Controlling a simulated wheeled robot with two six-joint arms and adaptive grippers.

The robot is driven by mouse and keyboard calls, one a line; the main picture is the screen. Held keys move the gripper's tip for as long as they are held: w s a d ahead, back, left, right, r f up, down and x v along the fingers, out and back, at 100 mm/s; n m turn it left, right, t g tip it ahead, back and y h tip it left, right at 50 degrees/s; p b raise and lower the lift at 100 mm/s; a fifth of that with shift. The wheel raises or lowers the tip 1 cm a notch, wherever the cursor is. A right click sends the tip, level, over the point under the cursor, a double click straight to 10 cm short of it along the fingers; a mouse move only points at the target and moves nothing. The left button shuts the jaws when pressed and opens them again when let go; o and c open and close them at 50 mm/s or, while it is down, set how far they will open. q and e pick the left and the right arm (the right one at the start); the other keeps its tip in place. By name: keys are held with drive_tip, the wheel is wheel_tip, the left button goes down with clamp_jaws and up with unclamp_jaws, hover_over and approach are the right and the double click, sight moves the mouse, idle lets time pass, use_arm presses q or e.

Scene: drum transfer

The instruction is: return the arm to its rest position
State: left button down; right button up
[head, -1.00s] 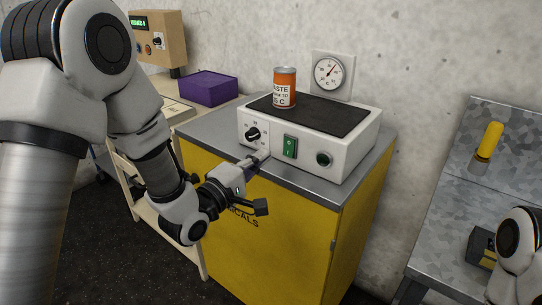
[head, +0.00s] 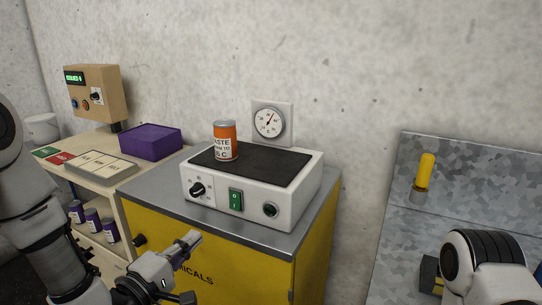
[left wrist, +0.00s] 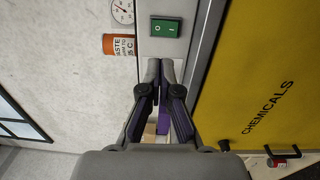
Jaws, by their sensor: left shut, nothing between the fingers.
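My left gripper (head: 192,240) is shut and empty. In the head view it is in front of the yellow chemicals cabinet (head: 315,245), below the front of the white hotplate unit (head: 290,205) and apart from it. In the left wrist view its closed fingers (left wrist: 164,75) point toward the green switch (left wrist: 165,27). The left forearm comes in from the lower left.
An orange waste can (head: 225,142) stands on the unit's black top. A dial gauge (head: 269,122) is on the wall behind. A purple box (head: 150,142) and tray (head: 100,167) sit on the left shelf. A yellow-handled object (head: 425,172) is on the right-hand metal bench.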

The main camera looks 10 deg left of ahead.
use_arm(q)
drive_tip(key=s+f+m+g+y+p, duration=0.1)
drive_tip(key=s+f+g, duration=0.35)
drive_tip(key=f, duration=0.85)
drive_tip(key=s+f+m+g+y+p, duration=0.2)
drive_tip(key=s+f+g, duration=0.3)
drive_tip(key=f, duration=0.8)
drive_tip(key=s+a+f+m+g+y, duration=0.1)
drive_tip(key=s+f+m+g, duration=0.3)
drive_tip(key=s, duration=0.4)
drive_tip(key=s+a+f+m+g+y, duration=0.2)
drive_tip(key=s+f+m, duration=0.3)
drive_tip(key=s, duration=0.4)
drive_tip(key=shift+a+m+g, duration=0.3)
drive_tip(key=shift+m+g, duration=0.55)
drive_tip(key=shift+m, duration=0.05)
